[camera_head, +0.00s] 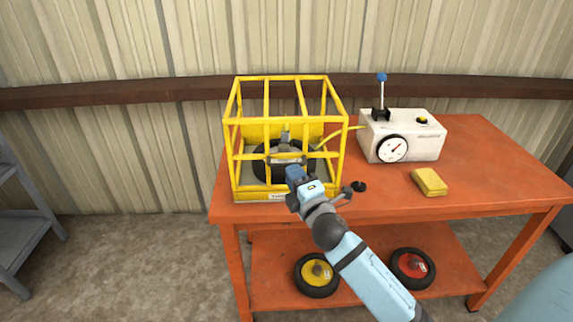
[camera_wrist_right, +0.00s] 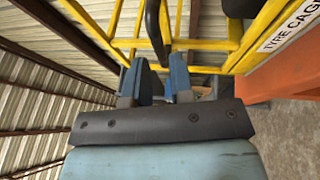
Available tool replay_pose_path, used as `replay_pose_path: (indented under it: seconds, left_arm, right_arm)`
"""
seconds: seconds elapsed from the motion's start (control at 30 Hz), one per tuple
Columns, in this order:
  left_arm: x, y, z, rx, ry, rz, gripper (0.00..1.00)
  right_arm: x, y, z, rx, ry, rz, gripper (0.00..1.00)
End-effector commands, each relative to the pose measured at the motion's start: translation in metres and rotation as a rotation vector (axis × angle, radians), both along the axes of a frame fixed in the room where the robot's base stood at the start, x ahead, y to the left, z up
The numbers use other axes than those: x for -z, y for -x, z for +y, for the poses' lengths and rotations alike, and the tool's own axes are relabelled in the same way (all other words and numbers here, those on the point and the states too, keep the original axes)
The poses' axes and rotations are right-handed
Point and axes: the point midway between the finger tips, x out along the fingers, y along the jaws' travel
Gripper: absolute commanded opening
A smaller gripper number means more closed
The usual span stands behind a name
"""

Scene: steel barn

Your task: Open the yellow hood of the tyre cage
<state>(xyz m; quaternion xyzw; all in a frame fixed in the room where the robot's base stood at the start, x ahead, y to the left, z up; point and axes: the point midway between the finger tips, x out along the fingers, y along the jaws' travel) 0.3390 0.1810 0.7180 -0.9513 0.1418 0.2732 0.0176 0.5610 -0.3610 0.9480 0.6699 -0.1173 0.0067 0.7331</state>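The tyre cage's yellow barred hood (camera_head: 285,78) stands down over its base (camera_head: 250,196) at the left of the orange table. A black tyre (camera_head: 262,170) lies inside behind the bars. My right gripper (camera_head: 292,172) is at the front of the hood, pointing at its bars. In the right wrist view, its blue fingers (camera_wrist_right: 156,85) are apart, with yellow hood bars (camera_wrist_right: 115,42) just beyond them. A dark curved bar (camera_wrist_right: 158,35) reaches down near the gap between the fingers; I cannot tell whether they touch it. My left gripper is not in view.
On the orange table (camera_head: 500,160) are a white box with a gauge and blue-knobbed lever (camera_head: 415,135), and a yellow sponge-like block (camera_head: 429,181). A yellow-hubbed wheel (camera_head: 317,274) and a red-hubbed wheel (camera_head: 412,267) lie on the lower shelf. The table's right side is clear.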

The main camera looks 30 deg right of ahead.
Motion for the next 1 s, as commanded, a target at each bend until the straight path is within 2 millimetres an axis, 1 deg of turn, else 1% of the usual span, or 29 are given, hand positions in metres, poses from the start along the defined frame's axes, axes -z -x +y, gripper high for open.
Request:
replay_pose_path:
  seconds: [0.03, 0.1, 0.23, 0.4, 0.63, 0.67, 0.7, 0.73, 1.0]
  left_arm:
    - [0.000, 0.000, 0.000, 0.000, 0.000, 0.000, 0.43]
    - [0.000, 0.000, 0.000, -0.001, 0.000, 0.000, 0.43]
    - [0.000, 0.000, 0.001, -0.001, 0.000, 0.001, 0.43]
    - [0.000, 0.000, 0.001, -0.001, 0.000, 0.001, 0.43]
    - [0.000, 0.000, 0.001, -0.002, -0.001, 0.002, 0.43]
    - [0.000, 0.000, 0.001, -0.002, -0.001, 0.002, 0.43]
    - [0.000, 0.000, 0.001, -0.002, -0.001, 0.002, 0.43]
    - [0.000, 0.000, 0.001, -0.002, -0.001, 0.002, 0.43]
    - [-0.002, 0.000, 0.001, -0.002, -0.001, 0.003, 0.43]
  right_arm:
    - [-0.003, -0.010, -0.001, -0.001, 0.002, -0.003, 0.22]
    - [-0.005, -0.021, -0.003, 0.000, 0.001, -0.002, 0.22]
    - [-0.006, -0.034, -0.005, 0.000, 0.000, 0.000, 0.22]
    - [-0.007, -0.041, -0.006, 0.000, 0.000, 0.001, 0.22]
    - [-0.007, -0.042, -0.006, 0.000, 0.000, 0.001, 0.22]
    - [-0.007, -0.042, -0.006, 0.000, 0.000, 0.001, 0.17]
    - [-0.007, -0.042, -0.006, 0.000, 0.000, 0.001, 0.08]
    - [-0.007, -0.041, -0.006, 0.000, 0.000, 0.001, 0.01]
    - [-0.009, -0.042, -0.006, 0.000, -0.001, 0.003, 0.00]
